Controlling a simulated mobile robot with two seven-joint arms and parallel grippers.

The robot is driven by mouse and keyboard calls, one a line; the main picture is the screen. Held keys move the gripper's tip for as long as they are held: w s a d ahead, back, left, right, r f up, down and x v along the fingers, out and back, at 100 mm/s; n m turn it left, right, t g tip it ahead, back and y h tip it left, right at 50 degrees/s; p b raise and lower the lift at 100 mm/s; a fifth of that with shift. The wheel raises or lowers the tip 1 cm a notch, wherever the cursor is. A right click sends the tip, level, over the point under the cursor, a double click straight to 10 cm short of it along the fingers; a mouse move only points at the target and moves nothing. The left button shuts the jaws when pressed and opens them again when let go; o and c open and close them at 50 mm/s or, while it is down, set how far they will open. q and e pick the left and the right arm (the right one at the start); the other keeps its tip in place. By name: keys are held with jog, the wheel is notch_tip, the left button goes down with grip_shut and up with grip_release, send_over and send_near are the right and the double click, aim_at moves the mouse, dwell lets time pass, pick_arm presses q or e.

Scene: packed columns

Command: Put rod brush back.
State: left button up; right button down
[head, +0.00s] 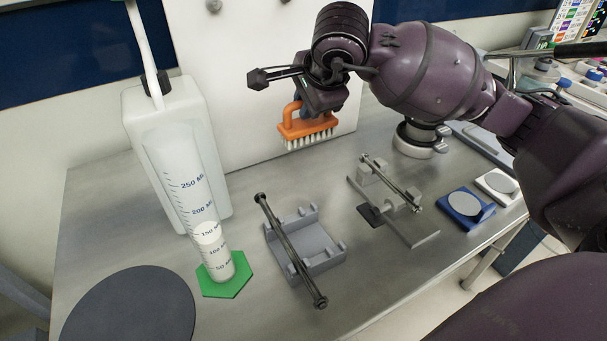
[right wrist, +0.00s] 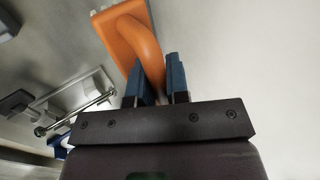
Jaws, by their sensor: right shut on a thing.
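My right gripper (head: 303,103) is shut on the handle of an orange brush (head: 305,130) with pale bristles. It holds the brush in the air above the back of the metal bench, in front of the white panel, with the bristles facing down. In the right wrist view the two blue fingers (right wrist: 157,82) close around the loop of the orange brush handle (right wrist: 127,40). My left gripper is not in view.
A grey cradle (head: 318,257) with a rod (head: 287,246) across it stands at the bench front. A grey fixture (head: 409,229) with another rod is to its right. A graduated cylinder (head: 186,200) and white canister (head: 165,108) stand left. Blue (head: 465,217) and white pads lie right.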

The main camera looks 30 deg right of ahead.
aim_at(311, 123)
notch_tip(311, 123, down, 5)
jog(key=shift+f+b, duration=0.1)
jog(key=shift+b, duration=0.3)
jog(key=shift+f+b, duration=0.45)
jog(key=shift+f, duration=1.95)
jog(key=c, duration=1.2)
grip_release()
jog(key=shift+o, duration=0.5)
